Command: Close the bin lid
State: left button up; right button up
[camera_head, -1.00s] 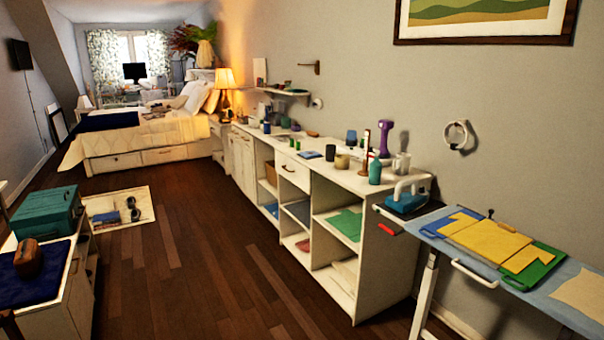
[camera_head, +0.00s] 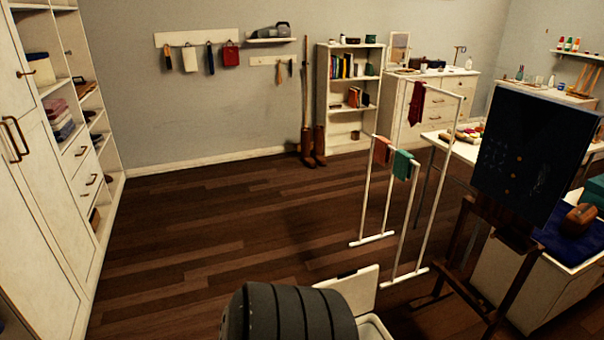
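A white bin (camera_head: 375,328) stands at the bottom edge of the head view, right of centre. Only its upper rim shows; the rest is cut off by the picture edge. Its white lid (camera_head: 352,287) is raised and stands open behind the rim. A dark ribbed rounded shape in front hides the left part of the lid and bin; I cannot tell what it is. Neither of my grippers is in view.
A white drying rack (camera_head: 425,190) with cloths stands behind the bin. A dark board on a wooden easel (camera_head: 535,160) and a low cabinet (camera_head: 520,270) are at the right. White wardrobes (camera_head: 40,190) line the left. The wood floor (camera_head: 220,230) between is clear.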

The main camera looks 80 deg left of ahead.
aim_at(359, 288)
jog(key=u, duration=2.15)
jog(key=i+j, duration=0.15)
jog(key=u, duration=0.05)
